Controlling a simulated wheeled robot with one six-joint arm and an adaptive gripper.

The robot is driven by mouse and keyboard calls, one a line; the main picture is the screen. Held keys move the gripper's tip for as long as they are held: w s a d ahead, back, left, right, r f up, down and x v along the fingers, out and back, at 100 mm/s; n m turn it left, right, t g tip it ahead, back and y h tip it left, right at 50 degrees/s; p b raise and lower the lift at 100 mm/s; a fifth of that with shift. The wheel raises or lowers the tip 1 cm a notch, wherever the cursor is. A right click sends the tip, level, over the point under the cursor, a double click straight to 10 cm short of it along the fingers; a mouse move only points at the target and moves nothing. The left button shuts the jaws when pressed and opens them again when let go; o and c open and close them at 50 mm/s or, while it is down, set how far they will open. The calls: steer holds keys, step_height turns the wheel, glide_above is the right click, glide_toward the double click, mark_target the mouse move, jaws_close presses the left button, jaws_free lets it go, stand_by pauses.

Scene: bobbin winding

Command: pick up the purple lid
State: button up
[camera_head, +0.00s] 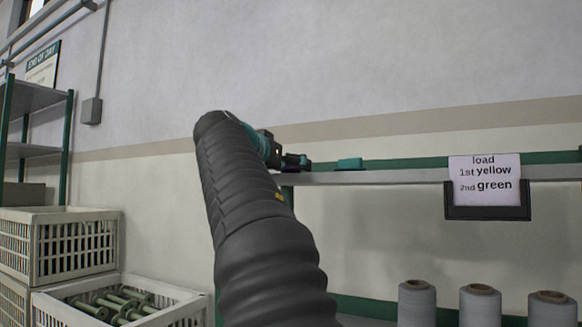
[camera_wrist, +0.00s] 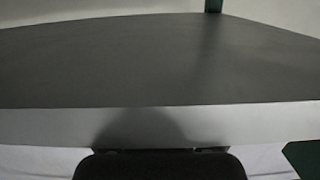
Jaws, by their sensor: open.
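No purple lid shows in either view. My gripper (camera_head: 298,162) is open, at the end of my dark sleeved arm, beside the left end of the high grey shelf (camera_head: 400,176). It is small and partly hidden behind the arm in the head view. I see nothing held in it.
A sign (camera_head: 485,180) reading "load 1st yellow 2nd green" hangs at the shelf front. Several grey thread cones (camera_head: 416,305) stand below. Pale crates (camera_head: 60,245) are at lower left, one with green bobbins (camera_head: 120,303). A green-framed rack (camera_head: 35,97) stands behind.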

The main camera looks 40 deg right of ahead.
steer(key=shift+w+d, duration=0.15)
steer(key=shift+d, duration=0.3)
steer(key=c, duration=0.8)
steer(key=shift+r+p, duration=0.35)
steer(key=shift+r, duration=0.25)
steer(key=r, duration=0.1)
steer(key=r+p, duration=0.1)
steer(key=r, duration=0.1)
steer(key=shift+s+a+r, duration=0.15)
steer(key=shift+s+r, duration=0.1)
steer(key=shift+s, duration=0.05)
steer(key=s+a+r, duration=0.1)
steer(key=s+r, duration=0.1)
steer(key=s, duration=0.1)
steer(key=s+a+r+p, duration=0.1)
steer(key=s+r, duration=0.1)
steer(key=s, duration=0.2)
steer(key=s+a+r, duration=0.2)
steer(key=s, duration=0.1)
steer(key=shift+s+r, duration=0.1)
steer(key=shift+s, duration=0.05)
